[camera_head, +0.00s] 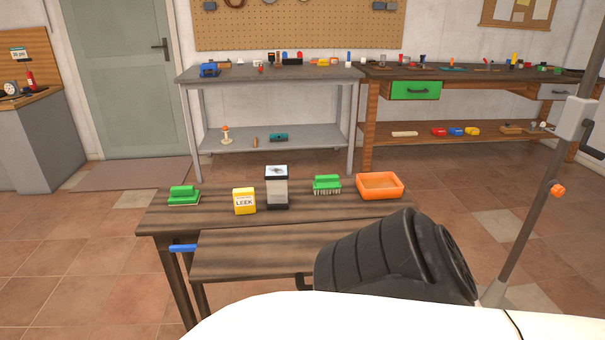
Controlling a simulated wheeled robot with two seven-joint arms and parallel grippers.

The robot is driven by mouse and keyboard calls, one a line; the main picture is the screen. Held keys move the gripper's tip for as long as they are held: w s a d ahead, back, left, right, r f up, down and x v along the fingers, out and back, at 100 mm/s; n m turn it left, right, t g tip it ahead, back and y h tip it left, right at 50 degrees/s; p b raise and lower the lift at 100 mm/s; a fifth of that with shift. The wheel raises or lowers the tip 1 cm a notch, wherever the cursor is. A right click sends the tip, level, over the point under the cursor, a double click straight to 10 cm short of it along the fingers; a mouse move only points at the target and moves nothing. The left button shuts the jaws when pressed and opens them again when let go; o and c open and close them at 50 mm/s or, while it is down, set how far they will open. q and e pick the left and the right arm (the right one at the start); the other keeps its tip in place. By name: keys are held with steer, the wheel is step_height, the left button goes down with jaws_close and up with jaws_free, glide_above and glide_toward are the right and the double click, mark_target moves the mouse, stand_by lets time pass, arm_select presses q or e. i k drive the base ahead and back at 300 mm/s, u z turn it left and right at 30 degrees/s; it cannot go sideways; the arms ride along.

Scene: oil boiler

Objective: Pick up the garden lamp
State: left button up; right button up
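The garden lamp appears to be the upright lantern (277,190) with a dark top, clear pale sides and a black base. It stands near the middle of the low wooden table (190,221), between a yellow LEEK box (244,202) on its left and a green brush (327,184) on its right. It touches neither of them. Neither of my grippers is in view.
Another green brush (184,195) and an orange tray (380,186) are on the same table. A black ribbed shape (385,255) covers its front right part. Workbenches (270,72) stand along the back wall. The tiled floor (75,270) at left is clear.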

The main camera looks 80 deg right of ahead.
mark_target(276, 178)
steer(key=z, duration=0.6)
steer(key=k, duration=0.65)
steer(key=z, duration=1.1)
steer(key=i, duration=0.3)
steer(key=u, duration=0.3)
